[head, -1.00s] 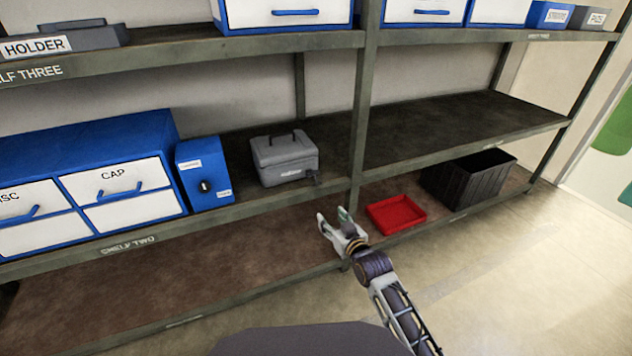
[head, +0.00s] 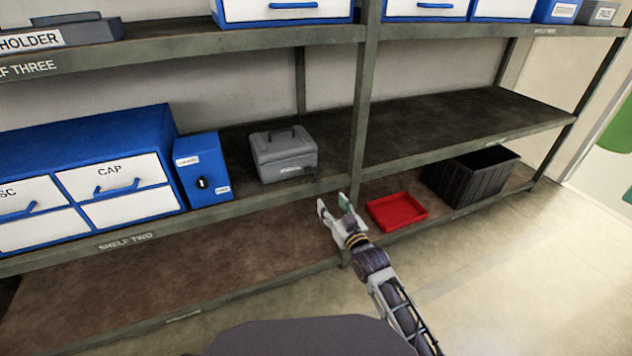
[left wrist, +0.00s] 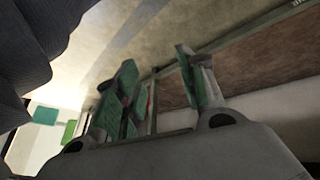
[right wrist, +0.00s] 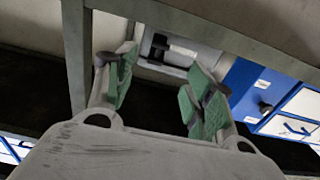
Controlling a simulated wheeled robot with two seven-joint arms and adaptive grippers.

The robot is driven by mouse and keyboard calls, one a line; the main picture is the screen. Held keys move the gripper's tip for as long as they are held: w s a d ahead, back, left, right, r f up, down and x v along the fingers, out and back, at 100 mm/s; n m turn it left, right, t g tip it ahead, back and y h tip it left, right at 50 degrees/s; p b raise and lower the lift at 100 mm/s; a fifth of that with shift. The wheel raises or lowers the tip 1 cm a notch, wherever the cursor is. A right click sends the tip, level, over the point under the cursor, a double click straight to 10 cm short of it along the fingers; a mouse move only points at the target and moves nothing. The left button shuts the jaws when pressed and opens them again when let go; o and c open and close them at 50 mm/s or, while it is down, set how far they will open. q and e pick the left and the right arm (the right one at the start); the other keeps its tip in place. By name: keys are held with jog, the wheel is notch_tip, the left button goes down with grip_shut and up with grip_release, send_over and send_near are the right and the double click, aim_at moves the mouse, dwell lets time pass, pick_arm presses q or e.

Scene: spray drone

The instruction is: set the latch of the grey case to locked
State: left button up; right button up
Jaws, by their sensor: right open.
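The grey case (head: 284,157) stands upright on shelf two, its handle on top. A small dark part shows at its lower right front; its latch setting is too small to read. My right gripper (head: 333,203) is open and empty, in front of the shelf edge, below and right of the case and apart from it. In the right wrist view, the case (right wrist: 176,57) appears beyond and between the open fingers (right wrist: 160,90), with a dark part on it. My left gripper (left wrist: 155,90) shows only in the left wrist view, open and empty.
A blue box (head: 203,170) with a black knob stands close left of the case, beside a blue drawer cabinet (head: 80,170). A shelf post (head: 361,120) rises just right of the case. A red tray (head: 397,211) and black crate (head: 472,177) sit on the lower shelf.

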pick_arm(q)
jog(key=shift+f, duration=0.15)
pick_arm(e)
jog(key=shift+w, duration=0.15)
jog(key=b, duration=0.3)
send_near(317, 181)
jog(key=shift+x, duration=1.8)
jog(key=shift+w+a, duration=0.3)
jog(key=shift+w, duration=0.3)
jog(key=shift+b+x, duration=0.45)
jog(key=shift+x, duration=0.55)
jog(key=shift+b+x, duration=0.55)
jog(key=shift+x, duration=0.65)
pick_arm(q)
notch_tip(317, 181, down, 7)
jog(key=w+d+t+h, duration=0.1)
jog(key=shift+d, duration=0.2)
pick_arm(e)
jog(key=shift+w+a, duration=0.15)
jog(key=shift+w, duration=0.4)
pick_arm(q)
jog(key=shift+f, duration=0.1)
jog(key=shift+s+n, duration=0.1)
jog(key=shift+n, duration=0.2)
